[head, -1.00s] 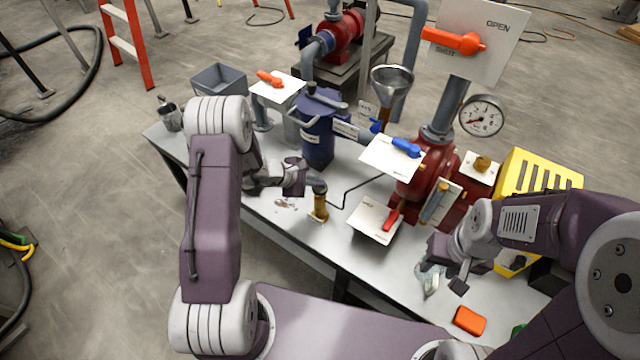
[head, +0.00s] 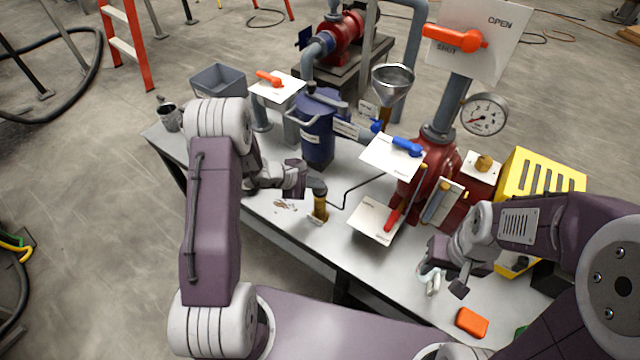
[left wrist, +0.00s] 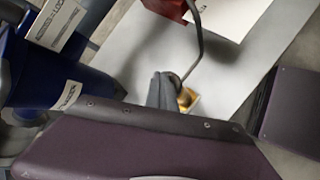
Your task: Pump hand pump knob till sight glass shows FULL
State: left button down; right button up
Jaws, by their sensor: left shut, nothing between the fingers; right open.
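The hand pump (head: 320,208) is a short brass post on the bench with a dark grey knob (head: 317,187) at its top. In the left wrist view the knob (left wrist: 162,90) shows just past my purple gripper body. My left gripper (head: 299,182) is shut and empty, right beside the knob; I cannot tell whether they touch. The sight glass appears to be the upright tube on a white plate (head: 440,204) on the red press body; its level is too small to read. My right gripper (head: 446,284) is open above the bench's right front.
A blue canister (head: 317,135) stands behind the pump. White valve plates with a red lever (head: 395,218) and a blue lever (head: 406,146) are to its right. An orange block (head: 471,322) lies at front right. A yellow slotted box (head: 540,180) stands at right.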

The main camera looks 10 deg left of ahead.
pick_arm(q)
jog(key=shift+f, duration=0.3)
jog(key=shift+r, duration=0.1)
dwell(0.4)
jog(key=shift+r+p, duration=1.1)
jog(key=shift+r, duration=1.15)
notch_tip(320, 180, up, 5)
jog(key=p, duration=0.3)
dwell(0.8)
